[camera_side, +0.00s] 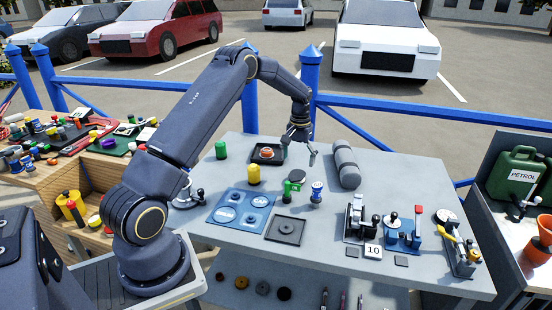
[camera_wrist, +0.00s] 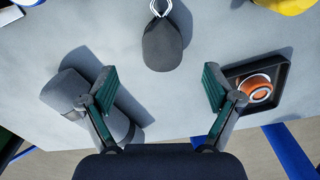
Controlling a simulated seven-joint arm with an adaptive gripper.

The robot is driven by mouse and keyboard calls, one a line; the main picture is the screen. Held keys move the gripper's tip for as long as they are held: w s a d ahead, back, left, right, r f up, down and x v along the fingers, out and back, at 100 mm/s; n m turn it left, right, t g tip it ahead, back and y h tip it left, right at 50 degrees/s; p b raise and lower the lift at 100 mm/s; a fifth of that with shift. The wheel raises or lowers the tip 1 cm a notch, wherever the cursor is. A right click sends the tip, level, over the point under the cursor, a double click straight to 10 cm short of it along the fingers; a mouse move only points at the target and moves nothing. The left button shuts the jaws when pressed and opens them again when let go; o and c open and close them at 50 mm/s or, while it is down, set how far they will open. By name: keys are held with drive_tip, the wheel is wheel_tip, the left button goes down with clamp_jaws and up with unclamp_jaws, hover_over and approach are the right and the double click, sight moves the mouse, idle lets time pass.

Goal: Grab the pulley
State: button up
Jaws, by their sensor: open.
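The pulley appears to be the dark grey rounded block with a bright metal loop (camera_wrist: 162,45), lying on the table in the upper middle of the wrist view. In the side view it looks like a small dark shape (camera_side: 297,177) just below my gripper (camera_side: 299,148). In the wrist view my gripper (camera_wrist: 158,88) is open and empty, with its green-padded fingers spread wide. The pulley lies beyond the fingertips, roughly centred between them sideways, and apart from both. The metal loop points away from my gripper.
A black square tray (camera_wrist: 233,75) holding an orange and white part (camera_wrist: 256,88) lies close to the right finger. A grey roll (camera_side: 345,165) lies on the other side. A green piece (camera_side: 292,188) and a blue-white spool (camera_side: 316,192) stand near the pulley. A yellow bollard (camera_side: 253,174) stands left.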

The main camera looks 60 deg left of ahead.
sight(297, 175)
wheel_tip(297, 175, down, 7)
drive_tip(key=shift+a+r, duration=0.1)
drive_tip(key=shift+a, duration=0.05)
drive_tip(key=c, duration=1.4)
